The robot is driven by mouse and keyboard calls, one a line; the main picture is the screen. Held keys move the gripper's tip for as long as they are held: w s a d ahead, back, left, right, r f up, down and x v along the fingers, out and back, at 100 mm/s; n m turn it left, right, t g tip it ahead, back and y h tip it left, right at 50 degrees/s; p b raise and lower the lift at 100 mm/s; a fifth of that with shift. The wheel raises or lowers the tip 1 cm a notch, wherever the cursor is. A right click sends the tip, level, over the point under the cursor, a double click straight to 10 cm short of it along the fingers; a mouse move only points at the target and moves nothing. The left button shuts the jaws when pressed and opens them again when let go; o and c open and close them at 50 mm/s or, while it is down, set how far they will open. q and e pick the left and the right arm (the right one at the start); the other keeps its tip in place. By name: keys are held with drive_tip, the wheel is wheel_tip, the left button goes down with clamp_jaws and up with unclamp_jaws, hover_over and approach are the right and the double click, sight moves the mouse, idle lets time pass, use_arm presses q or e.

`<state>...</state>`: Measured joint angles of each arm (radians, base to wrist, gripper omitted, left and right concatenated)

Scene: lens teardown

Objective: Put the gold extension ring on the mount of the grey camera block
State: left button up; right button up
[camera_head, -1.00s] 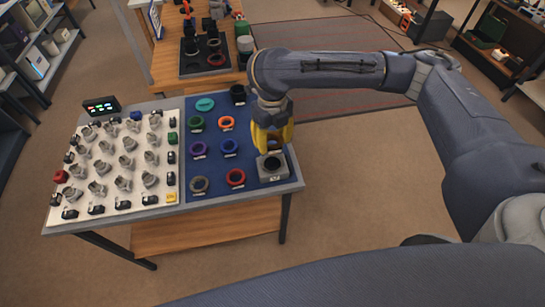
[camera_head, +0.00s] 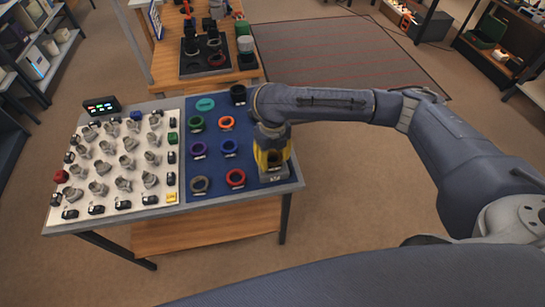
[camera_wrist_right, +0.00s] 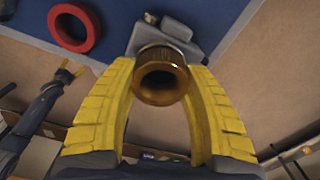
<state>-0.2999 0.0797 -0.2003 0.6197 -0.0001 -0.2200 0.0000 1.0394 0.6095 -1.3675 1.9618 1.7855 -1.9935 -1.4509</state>
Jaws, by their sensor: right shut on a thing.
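My right gripper (camera_head: 272,160) has its yellow fingers pointing down at the grey camera block (camera_head: 274,177), near the front right corner of the blue mat. In the right wrist view its fingers are shut on the gold extension ring (camera_wrist_right: 160,92), one on each side. The ring lies in line with the camera block (camera_wrist_right: 180,30), over its mount, which it hides. I cannot tell whether ring and mount touch. My left arm's gripper (camera_wrist_right: 72,70) is small at the left of the right wrist view, away from the block; its opening is unclear.
A red ring (camera_head: 235,177) lies left of the block; it also shows in the right wrist view (camera_wrist_right: 74,28). Several other coloured rings and a black cup (camera_head: 238,93) are on the blue mat (camera_head: 212,164). A white board (camera_head: 111,183) with several small parts fills the left side.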

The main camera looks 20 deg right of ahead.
sight(272, 157)
drive_tip(key=shift+f, duration=0.1)
drive_tip(key=o, duration=1.2)
wheel_tip(272, 157, up, 12)
idle(0.5)
